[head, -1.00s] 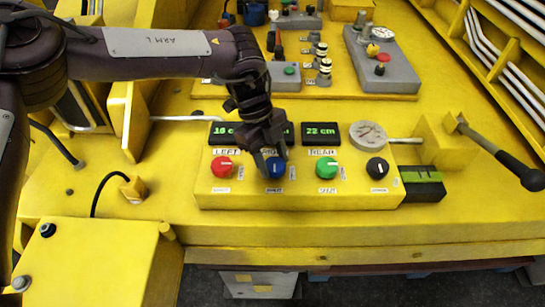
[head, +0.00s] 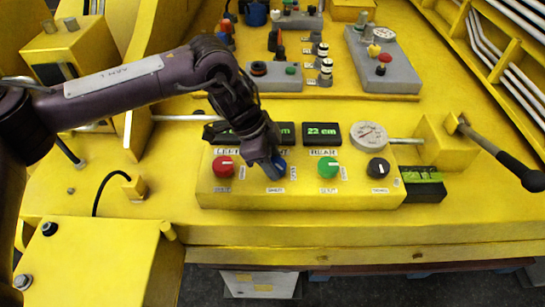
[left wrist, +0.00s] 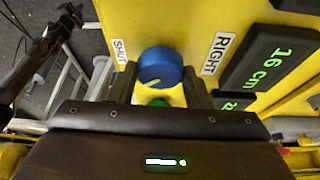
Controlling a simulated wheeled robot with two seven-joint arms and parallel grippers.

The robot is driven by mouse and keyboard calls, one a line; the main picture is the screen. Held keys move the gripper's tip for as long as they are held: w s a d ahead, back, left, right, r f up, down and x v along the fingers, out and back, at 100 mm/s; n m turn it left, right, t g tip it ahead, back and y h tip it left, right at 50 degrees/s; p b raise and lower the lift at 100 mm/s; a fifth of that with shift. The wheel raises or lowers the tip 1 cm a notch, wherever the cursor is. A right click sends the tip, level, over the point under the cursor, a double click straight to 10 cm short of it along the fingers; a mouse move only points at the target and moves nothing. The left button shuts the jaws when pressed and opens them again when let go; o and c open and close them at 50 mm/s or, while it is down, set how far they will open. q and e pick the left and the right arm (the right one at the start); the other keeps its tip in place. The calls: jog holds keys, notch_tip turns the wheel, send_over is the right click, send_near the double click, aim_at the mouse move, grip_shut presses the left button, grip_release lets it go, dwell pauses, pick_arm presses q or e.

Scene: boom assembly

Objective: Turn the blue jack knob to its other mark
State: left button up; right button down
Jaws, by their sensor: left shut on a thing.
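The blue jack knob (head: 280,165) is on the sloped yellow control box, between a red knob (head: 222,167) and a green knob (head: 328,168). My left gripper (head: 272,165) is at the blue knob and partly hides it. In the left wrist view the blue knob (left wrist: 161,67) sits between my two fingers (left wrist: 160,88), which are shut on it. A white pointer line shows on its face, slanting to the lower left. A SHUT label (left wrist: 119,51) and a RIGHT label (left wrist: 216,53) stand on either side. My right gripper is not in view.
Displays stand behind the knobs; one reads 16 cm (left wrist: 285,57), another 22 cm (head: 322,133). A black knob (head: 377,168), a dial gauge (head: 369,136) and a black-handled lever (head: 515,165) are to the right. The yellow deck in front of the box is clear.

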pick_arm(q)
jog(key=n+p, duration=0.1)
jog(key=n, duration=0.1)
jog(key=n+t+p, duration=0.1)
jog(key=shift+s+r+n, duration=0.15)
jog(key=shift+r+n, duration=0.15)
jog(key=shift+n, duration=0.1)
jog(key=n+t+p, duration=0.2)
jog(key=n+p, duration=0.2)
jog(key=shift+d+y+p, duration=0.15)
jog(key=shift+y+p, duration=0.2)
jog(key=shift+y, duration=0.05)
jog(key=shift+n+p, duration=0.7)
jog(key=shift+p, duration=0.2)
jog(key=shift+f+n+t+y+p, duration=0.1)
jog(key=shift+n+t+y+p, duration=0.2)
jog(key=o, duration=1)
jog(key=shift+f, duration=0.15)
jog(key=shift+s, duration=0.1)
